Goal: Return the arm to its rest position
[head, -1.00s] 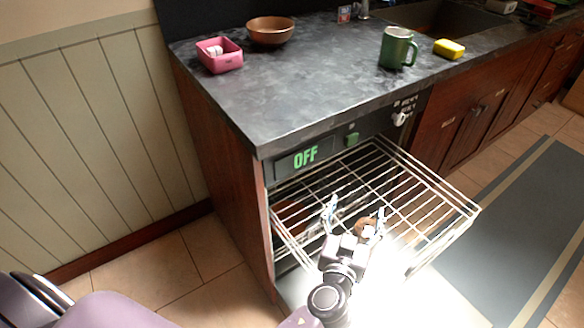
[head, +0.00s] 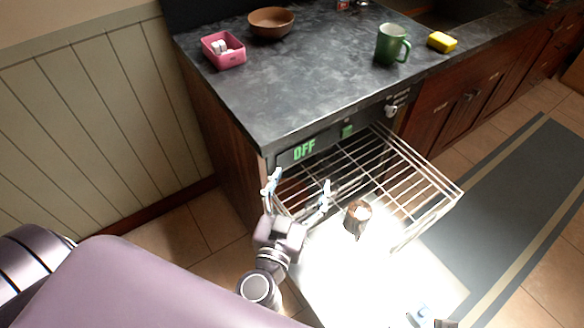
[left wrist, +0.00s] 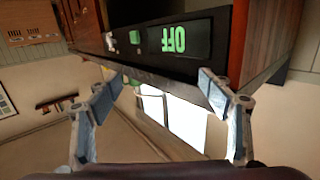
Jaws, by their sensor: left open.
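My left gripper (head: 298,187) is open and empty, with its fingers apart in front of the left corner of the pulled-out wire rack (head: 440,190). In the left wrist view the fingers (left wrist: 162,90) are spread with nothing between them, below the dark panel with green OFF letters (left wrist: 180,39). A brown cylindrical object (head: 357,216) stands right of the gripper and apart from it, by the rack's front; its exact support is lost in glare. Light-blue and grey parts (head: 424,315) at the bottom edge look like my right gripper, mostly cut off.
The open appliance under the counter (head: 300,100) has a brightly lit surface below the rack. Floor left of the cabinet is clear.

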